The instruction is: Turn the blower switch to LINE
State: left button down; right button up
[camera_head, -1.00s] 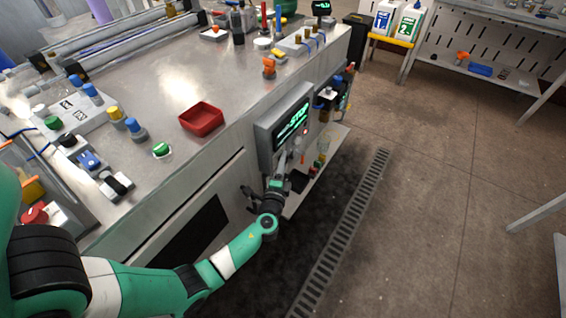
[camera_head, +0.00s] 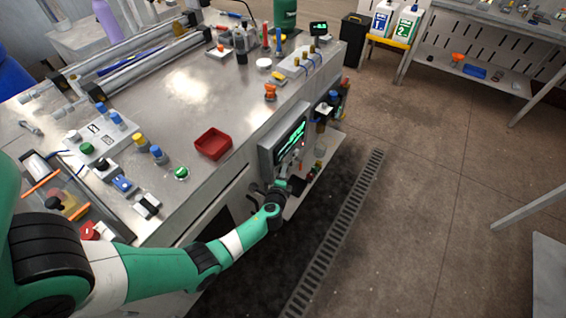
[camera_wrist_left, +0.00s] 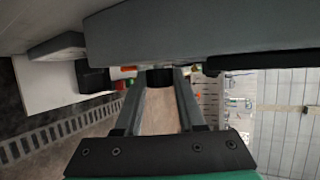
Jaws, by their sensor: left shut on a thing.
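The grey control panel (camera_head: 284,140) with green lettering on a dark screen is mounted on the front side of the steel bench. My left gripper (camera_head: 289,168) is at the panel's lower right part. In the left wrist view the panel's grey body (camera_wrist_left: 220,35) fills the top, and a short black knob (camera_wrist_left: 160,77) sits between my fingertips. The gripper is shut on this knob, which appears to be the blower switch. Its markings and pointer direction are hidden. My right gripper is not in view.
A red tray (camera_head: 213,144) and several coloured buttons stand on the bench top (camera_head: 190,90). Bottles and a small shelf (camera_head: 325,150) are beside the panel.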

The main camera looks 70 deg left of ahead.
pick_arm(q)
jog(key=r+g+h+p, duration=0.1)
jog(key=p, duration=0.2)
jog(key=shift+w+m+g+p, duration=0.15)
jog(key=shift+m+g+p, duration=0.15)
jog(key=shift+a+f+g+h+p, duration=0.1)
jog(key=shift+f+g+h+p, duration=0.1)
jog(key=shift+g+h+p, duration=0.6)
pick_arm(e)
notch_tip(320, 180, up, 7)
pick_arm(q)
jog(key=shift+m, duration=0.3)
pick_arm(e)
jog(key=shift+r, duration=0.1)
pick_arm(q)
jog(key=c, duration=0.5)
grip_release()
jog(key=shift+f, duration=0.1)
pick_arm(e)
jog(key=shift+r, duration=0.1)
